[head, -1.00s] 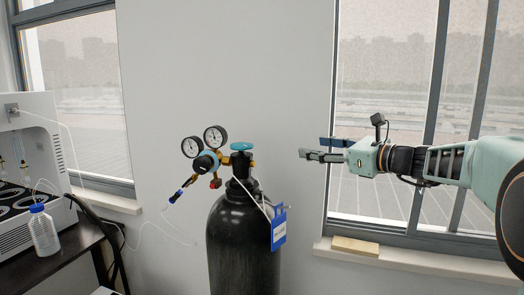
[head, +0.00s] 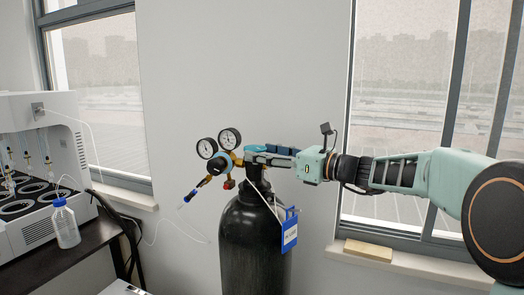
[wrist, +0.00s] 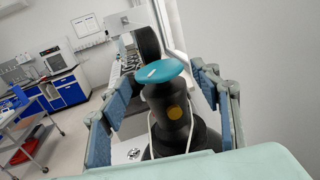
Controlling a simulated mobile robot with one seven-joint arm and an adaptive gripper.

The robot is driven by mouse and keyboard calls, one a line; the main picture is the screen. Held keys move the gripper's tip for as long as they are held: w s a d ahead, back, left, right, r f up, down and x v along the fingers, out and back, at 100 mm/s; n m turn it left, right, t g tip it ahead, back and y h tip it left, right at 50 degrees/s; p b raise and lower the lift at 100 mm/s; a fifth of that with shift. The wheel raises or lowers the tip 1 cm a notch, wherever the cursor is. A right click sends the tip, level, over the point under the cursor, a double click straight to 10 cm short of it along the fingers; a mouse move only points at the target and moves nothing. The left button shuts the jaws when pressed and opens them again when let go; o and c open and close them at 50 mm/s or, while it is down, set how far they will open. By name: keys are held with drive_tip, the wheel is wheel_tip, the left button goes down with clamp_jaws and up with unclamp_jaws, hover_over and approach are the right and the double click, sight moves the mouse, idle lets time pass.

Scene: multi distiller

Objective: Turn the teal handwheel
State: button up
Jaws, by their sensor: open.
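The teal handwheel (wrist: 158,72) sits on top of the valve of the black gas cylinder (head: 252,240). In the wrist view it lies between and a little beyond my two open fingers. In the head view my gripper (head: 266,152) reaches in from the right at the valve's height, and its fingers cover most of the handwheel. A small teal edge (head: 255,148) shows beside the fingers. My gripper (wrist: 160,110) is open, with the dark valve body (wrist: 170,118) between its fingers. I cannot tell whether either finger touches the wheel or valve.
A regulator with two gauges (head: 229,139) stands just left of the valve. A blue tag (head: 290,231) hangs on the cylinder. A white instrument (head: 40,165) and a bottle (head: 65,225) stand on the dark bench at left. The wall and window are behind.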

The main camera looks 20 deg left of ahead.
drive_tip(key=shift+w+a, duration=0.15)
drive_tip(key=shift+a, duration=0.25)
drive_tip(key=shift+c, duration=0.4)
drive_tip(key=c, duration=0.9)
